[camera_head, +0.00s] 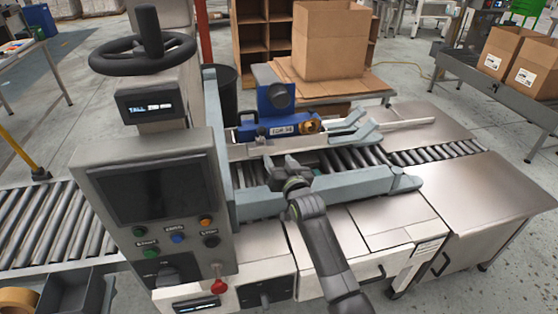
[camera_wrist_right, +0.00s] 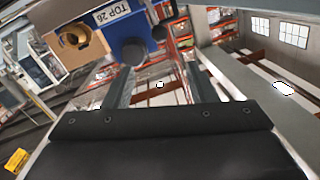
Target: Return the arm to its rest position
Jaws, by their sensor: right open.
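My right arm (camera_head: 325,245) reaches up from the lower right in the head view. It extends over the front rail of a roller machine. My right gripper (camera_head: 272,172) is above the rollers, just in front of the blue tape head (camera_head: 283,108). In the wrist view the two fingers of my right gripper (camera_wrist_right: 160,88) stand apart with nothing between them. The blue tape head, labelled "TOP 26" (camera_wrist_right: 128,35), is beyond the fingertips there, and no contact shows. My left gripper is in neither view.
A control panel (camera_head: 152,190) with buttons and a handwheel (camera_head: 143,53) stands left of my arm. Grey side rails (camera_head: 365,187) border the rollers (camera_head: 345,160). A cardboard box (camera_head: 328,40) stands behind the machine. A bare metal table (camera_head: 485,195) is at the right.

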